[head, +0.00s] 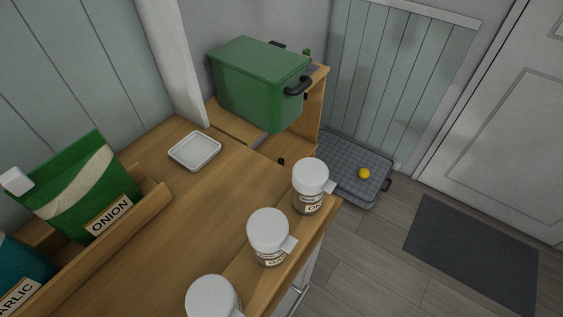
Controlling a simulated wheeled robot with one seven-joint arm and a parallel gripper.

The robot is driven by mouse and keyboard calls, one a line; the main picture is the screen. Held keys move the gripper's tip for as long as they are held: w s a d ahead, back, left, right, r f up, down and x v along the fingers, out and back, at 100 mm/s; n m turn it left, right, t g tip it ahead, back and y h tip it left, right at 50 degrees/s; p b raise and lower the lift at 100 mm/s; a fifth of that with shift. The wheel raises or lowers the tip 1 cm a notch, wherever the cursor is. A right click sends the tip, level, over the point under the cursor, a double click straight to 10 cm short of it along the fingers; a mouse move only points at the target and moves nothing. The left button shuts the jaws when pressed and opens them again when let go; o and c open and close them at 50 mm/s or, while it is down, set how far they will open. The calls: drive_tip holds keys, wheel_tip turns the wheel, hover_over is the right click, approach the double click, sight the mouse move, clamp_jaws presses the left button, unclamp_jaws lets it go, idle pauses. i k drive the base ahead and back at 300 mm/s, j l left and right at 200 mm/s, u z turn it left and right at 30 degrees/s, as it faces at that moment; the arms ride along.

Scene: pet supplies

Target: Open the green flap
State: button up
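A green box (258,95) with a closed-looking flat green top (258,60) stands on a wooden unit in the upper middle of the head view. It has a black handle (297,86) on its right side. A second dark part shows behind its top edge. I see no raised flap on it, and I cannot tell whether its top is the green flap. My gripper is not in view.
A wooden counter (215,195) fills the foreground, with several white-lidded jars (268,232) along its right edge. A white dish (195,150) and a green ONION pouch (82,190) are on the left. A grey bed (340,165) holds a yellow ball (364,173). Floor is clear near the dark mat (470,250).

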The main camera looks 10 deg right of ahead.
sight(269, 62)
drive_tip(key=i+l+z, duration=0.15)
drive_tip(key=i+l, duration=1.3)
drive_tip(key=l, duration=0.15)
